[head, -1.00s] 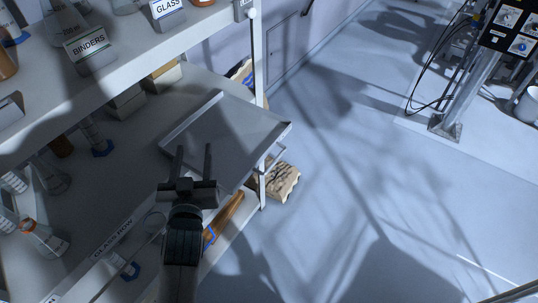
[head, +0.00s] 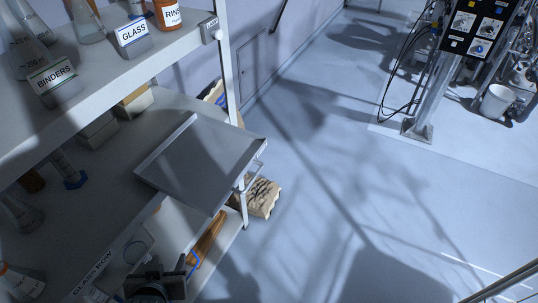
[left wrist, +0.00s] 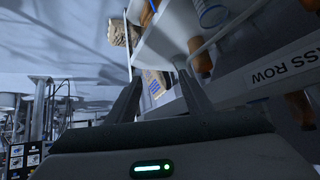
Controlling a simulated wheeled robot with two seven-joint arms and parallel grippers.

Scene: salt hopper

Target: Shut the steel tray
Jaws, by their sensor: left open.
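The steel tray (head: 200,158) is a shallow grey pan with low raised rims. It sits at the shelf unit's middle level and sticks out past the shelf's front edge and the white corner post. A thin handle-like bar (head: 252,180) shows under its right corner. My right gripper is not in view.
The shelf edge labelled GLASS ROW (head: 92,275) runs beside my left gripper. Glassware (head: 20,212) stands on the left. A brown sack (head: 262,197) lies on the floor beyond the post. Open floor (head: 330,190) lies to the right.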

